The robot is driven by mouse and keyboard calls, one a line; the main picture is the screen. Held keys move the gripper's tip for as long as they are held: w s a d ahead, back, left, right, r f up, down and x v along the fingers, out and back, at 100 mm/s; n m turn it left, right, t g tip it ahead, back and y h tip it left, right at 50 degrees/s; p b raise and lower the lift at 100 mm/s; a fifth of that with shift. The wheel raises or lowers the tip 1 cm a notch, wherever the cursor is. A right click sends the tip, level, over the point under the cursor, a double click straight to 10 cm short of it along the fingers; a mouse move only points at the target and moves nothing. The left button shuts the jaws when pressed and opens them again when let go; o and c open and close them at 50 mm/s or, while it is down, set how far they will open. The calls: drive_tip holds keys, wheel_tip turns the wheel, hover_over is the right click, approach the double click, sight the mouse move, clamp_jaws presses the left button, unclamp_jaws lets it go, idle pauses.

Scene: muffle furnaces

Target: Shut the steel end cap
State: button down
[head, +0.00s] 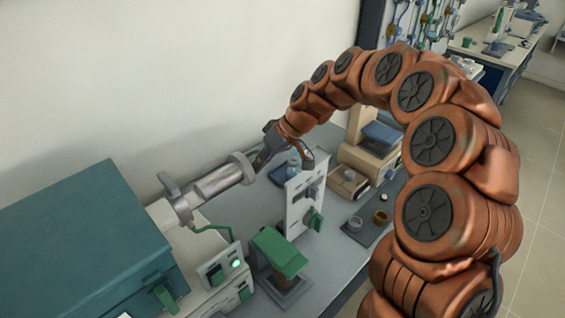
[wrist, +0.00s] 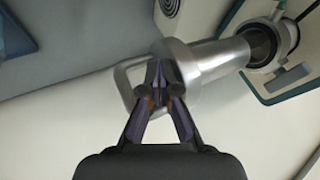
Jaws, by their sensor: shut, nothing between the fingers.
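The steel end cap (head: 243,167) is a round disc at the free end of a horizontal steel tube (head: 218,182) that sticks out from the teal furnace (head: 85,235). In the wrist view, the end cap (wrist: 184,68) shows with a loop handle (wrist: 123,78) on its left side. The steel tube (wrist: 220,57) runs from it to the upper right. My gripper (head: 260,166) is at the cap. In the wrist view, my gripper (wrist: 157,88) is shut and empty, its fingers overlapping the cap between handle and rim. I cannot tell whether they touch or whether a gap remains at the cap.
A white panel with green parts (head: 303,205) stands right of the tube. A green-topped device (head: 280,252) is in front of it. A beige instrument (head: 370,158) and small dishes (head: 380,216) are further right. The white wall (head: 150,80) is close behind the tube.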

sight(198, 205)
drive_tip(key=s+a+b, duration=0.1)
drive_tip(key=s+a, duration=0.2)
drive_tip(key=a, duration=0.1)
drive_tip(key=s+a+b, duration=0.1)
drive_tip(key=s+a, duration=0.2)
drive_tip(key=a, duration=0.1)
drive_tip(key=s+a+b, duration=0.2)
drive_tip(key=s+a, duration=0.2)
drive_tip(key=shift+a, duration=0.25)
drive_tip(key=shift+r, duration=0.1)
drive_tip(key=v, duration=1.2)
drive_tip(key=s+d+f+m+g+h, duration=0.1)
drive_tip(key=s+d+f+m+h, duration=0.2)
drive_tip(key=s+d, duration=0.9)
drive_tip(key=s+d+f+m+h, duration=0.4)
drive_tip(key=s+d+f, duration=0.6)
drive_tip(key=s, duration=0.5)
drive_tip(key=shift+d+f+m+g, duration=0.35)
drive_tip(key=shift+d+m+g, duration=0.05)
drive_tip(key=shift+d+m, duration=0.6)
drive_tip(key=shift+a, duration=0.15)
